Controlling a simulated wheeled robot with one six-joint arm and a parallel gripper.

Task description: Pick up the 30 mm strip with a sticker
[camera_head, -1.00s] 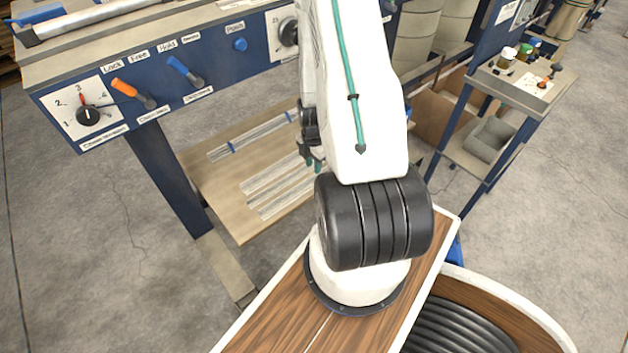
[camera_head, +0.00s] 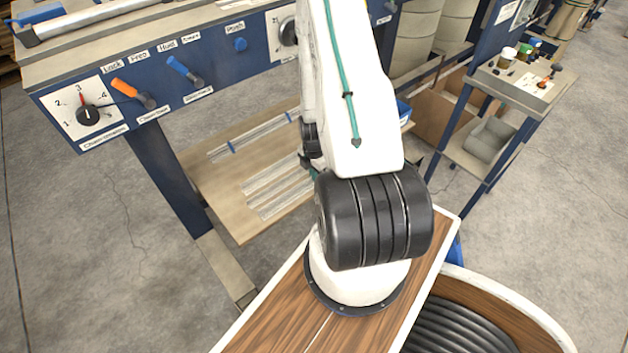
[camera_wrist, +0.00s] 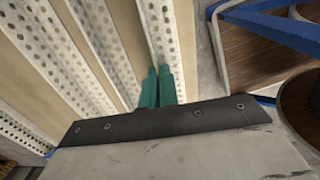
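Several clear perforated strips lie on a wooden board (camera_head: 225,205) under the machine in the head view. The far strip (camera_head: 262,133) carries blue bands; the nearer strips (camera_head: 272,188) show no clear sticker. In the wrist view, pale perforated strips (camera_wrist: 62,62) run up the left and middle, with no readable sticker or width mark. My gripper (camera_wrist: 157,75) has teal fingers close together, pointing at one strip (camera_wrist: 166,28). They seem shut, with nothing visible held. I cannot tell if they touch that strip. My arm hides the gripper in the head view.
The blue machine panel (camera_head: 215,65) with knobs and levers overhangs the board at the back. A blue leg (camera_head: 170,170) stands left of the board. A blue-edged structure (camera_wrist: 265,22) is right of the fingers in the wrist view. Bare floor (camera_head: 90,230) is at left.

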